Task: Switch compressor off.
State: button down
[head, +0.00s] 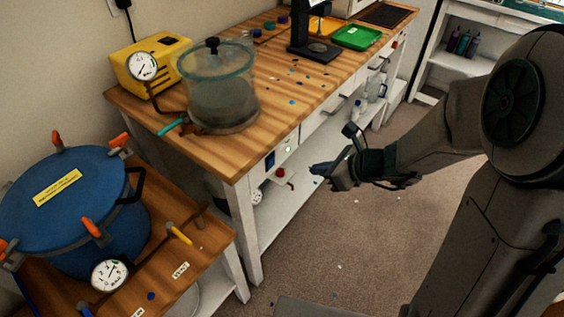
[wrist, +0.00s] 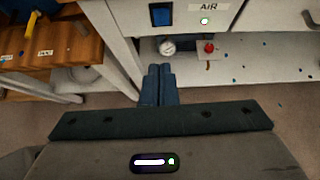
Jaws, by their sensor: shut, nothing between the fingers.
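A dark blue rocker switch (wrist: 161,14) sits on the white bench front, with a lit green lamp (wrist: 204,21) and an "AIR" label (wrist: 208,7) to its right. The switch also shows in the head view (head: 270,159), small, beside its lamp (head: 288,149). My gripper (wrist: 158,72) is shut and empty, its blue fingers pointing toward the bench below the switch, apart from it. In the head view my gripper (head: 318,170) is in front of the bench, to the right of the switch. I cannot make out the compressor body.
Below the switch are a red knob (wrist: 209,47) and a round gauge (wrist: 167,47). A blue pressure pot (head: 70,205) stands on the low wooden table at left. A clear chamber (head: 218,90) and a yellow pump (head: 150,62) are on the bench. Floor before the bench is open.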

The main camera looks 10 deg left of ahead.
jog(key=shift+w+f, duration=0.1)
jog(key=shift+a, duration=0.1)
send_near(272, 163)
jog(key=x, duration=0.2)
jog(key=b+x, duration=0.1)
jog(key=x, duration=0.2)
jog(key=shift+d+f, duration=0.3)
jog(key=shift+a, duration=0.6)
jog(key=shift+w+d+r, duration=0.1)
